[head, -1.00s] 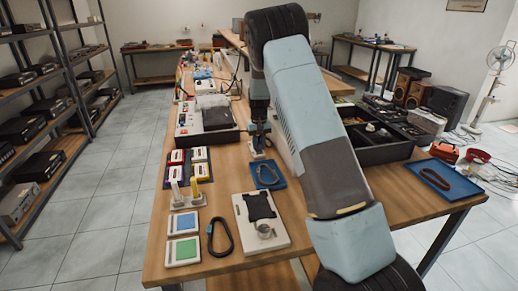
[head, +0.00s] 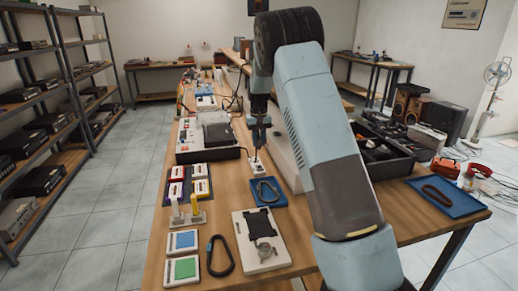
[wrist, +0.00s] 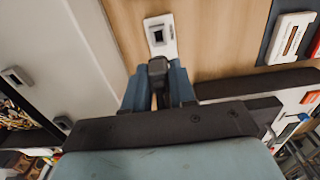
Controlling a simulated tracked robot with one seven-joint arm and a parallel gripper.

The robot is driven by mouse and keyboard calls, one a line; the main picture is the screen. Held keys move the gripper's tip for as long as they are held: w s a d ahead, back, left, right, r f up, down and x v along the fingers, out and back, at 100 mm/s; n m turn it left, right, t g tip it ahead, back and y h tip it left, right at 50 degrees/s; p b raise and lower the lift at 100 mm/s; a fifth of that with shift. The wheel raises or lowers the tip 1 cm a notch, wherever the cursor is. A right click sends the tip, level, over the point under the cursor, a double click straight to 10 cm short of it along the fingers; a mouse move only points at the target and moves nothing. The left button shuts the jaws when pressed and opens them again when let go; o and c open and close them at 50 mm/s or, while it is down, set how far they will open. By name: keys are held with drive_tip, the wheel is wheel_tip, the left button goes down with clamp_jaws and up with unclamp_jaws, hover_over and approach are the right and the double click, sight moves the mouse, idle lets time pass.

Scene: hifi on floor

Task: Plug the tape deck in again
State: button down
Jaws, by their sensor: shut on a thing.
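My gripper (head: 257,145) points down above the bench. In the wrist view my gripper (wrist: 158,92) is shut on a dark plug (wrist: 158,70). A small white socket plate (wrist: 160,32) with a dark opening lies on the wood just beyond the plug; the socket plate (head: 256,168) also shows beneath my gripper in the head view. The plug looks apart from the opening, but its exact height is unclear. A grey-and-black machine (head: 208,141), perhaps the tape deck, stands left of my gripper. The plug's cord cannot be clearly made out.
A blue tray (head: 282,198) with a dark loop lies in front of the socket plate. Cassettes (head: 176,190) lie at the left. A pale panel (wrist: 65,40) stands close beside the socket. A black divided bin (head: 400,165) sits at the right.

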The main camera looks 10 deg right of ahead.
drive_tip(key=shift+w+f, duration=3.55)
drive_tip(key=shift+f, duration=0.25)
drive_tip(key=shift+d+f, duration=0.1)
drive_tip(key=shift+f, duration=0.85)
idle(1.6)
drive_tip(key=c, duration=0.8)
unclamp_jaws()
drive_tip(key=shift+c, duration=0.2)
drive_tip(key=shift+r, duration=0.1)
